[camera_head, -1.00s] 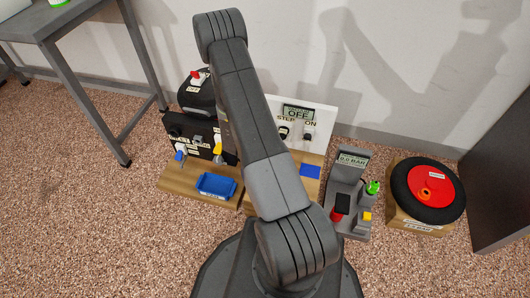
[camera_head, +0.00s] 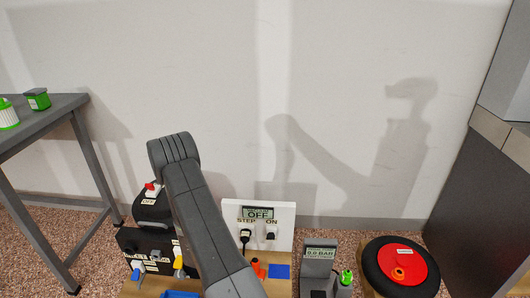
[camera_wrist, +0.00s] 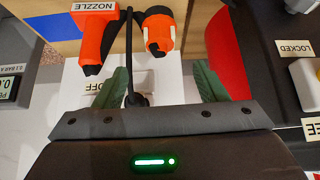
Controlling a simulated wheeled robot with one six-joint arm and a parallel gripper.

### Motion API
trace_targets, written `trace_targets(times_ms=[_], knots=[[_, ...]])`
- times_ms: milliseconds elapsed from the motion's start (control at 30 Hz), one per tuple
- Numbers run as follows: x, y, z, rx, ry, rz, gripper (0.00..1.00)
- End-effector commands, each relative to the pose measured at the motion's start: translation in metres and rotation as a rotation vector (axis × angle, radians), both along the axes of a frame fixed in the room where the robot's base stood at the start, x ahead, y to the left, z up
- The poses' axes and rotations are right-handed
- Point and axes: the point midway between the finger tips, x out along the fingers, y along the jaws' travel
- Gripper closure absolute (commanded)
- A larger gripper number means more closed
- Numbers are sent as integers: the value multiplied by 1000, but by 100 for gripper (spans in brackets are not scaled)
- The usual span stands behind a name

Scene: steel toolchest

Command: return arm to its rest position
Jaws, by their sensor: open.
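My arm (camera_head: 205,225) rises from the lower middle of the head view, with its elbow at the upper left end. My gripper (camera_wrist: 164,82) is hidden behind the arm in the head view. In the wrist view its two green fingers are spread apart. The black cable (camera_wrist: 130,55) shows between them, and I cannot tell whether it touches either finger. An orange tool labelled NOZZLE (camera_wrist: 97,42) and an orange piece (camera_wrist: 158,33) show beyond the fingertips.
A white panel reading OFF (camera_head: 258,222) stands right of the arm. Further right are a grey gauge stand (camera_head: 318,270) and a black-and-red wheel (camera_head: 400,265). A grey table (camera_head: 45,122) stands left and a dark cabinet (camera_head: 480,220) right. A blue bin (camera_head: 180,294) sits low.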

Motion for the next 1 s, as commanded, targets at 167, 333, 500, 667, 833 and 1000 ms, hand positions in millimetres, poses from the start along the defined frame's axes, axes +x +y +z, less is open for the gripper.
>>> trace_targets(times_ms=[167,333,500,667,833,1000], knots=[[22,-1,-34,0,0,-2,34],[40,-1,-60,0,-1,-1,34],[53,-1,-77,0,0,-1,34],[55,0,-71,0,-1,0,34],[55,0,-71,0,0,0,34],[54,0,-71,0,0,0,34]])
